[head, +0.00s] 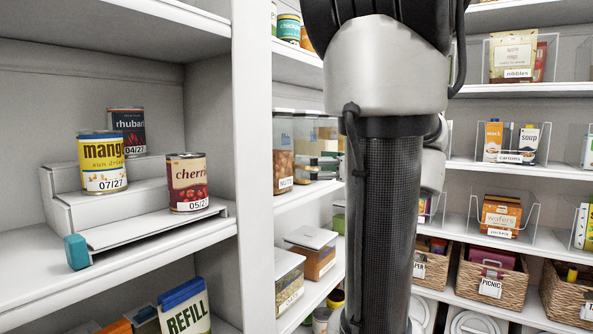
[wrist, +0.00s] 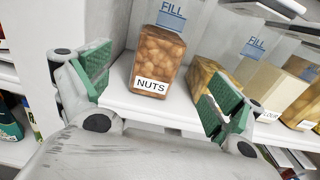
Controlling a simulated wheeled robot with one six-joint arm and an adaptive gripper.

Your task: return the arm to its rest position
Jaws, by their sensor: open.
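The nuts container (head: 283,150) also shows in the head view, left of my arm.
A tiered riser (head: 120,187) at left holds a mango can (head: 102,165), a rhubarb can (head: 128,130) and a cherry can (head: 187,183). A white upright panel (head: 252,200) divides the shelves. Wicker baskets (head: 488,283) and cartons (head: 512,142) fill the shelves at right.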

